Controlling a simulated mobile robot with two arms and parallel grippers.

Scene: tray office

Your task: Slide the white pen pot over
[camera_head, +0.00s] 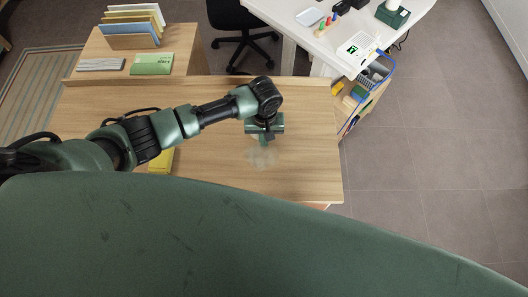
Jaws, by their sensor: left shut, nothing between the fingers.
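I cannot make out a white pen pot in the head view. My left arm reaches in from the left over the wooden desk (310,120). My left gripper (264,141) points down over the right part of that desk, shut and empty. A pale, blurry whitish patch (261,159) shows on the desktop just below its fingertips; I cannot tell what it is. My right gripper is not in view.
A yellow object (161,163) lies on the desk, partly hidden by my arm. A white desk (290,12) stands behind. The wood right of my gripper is clear.

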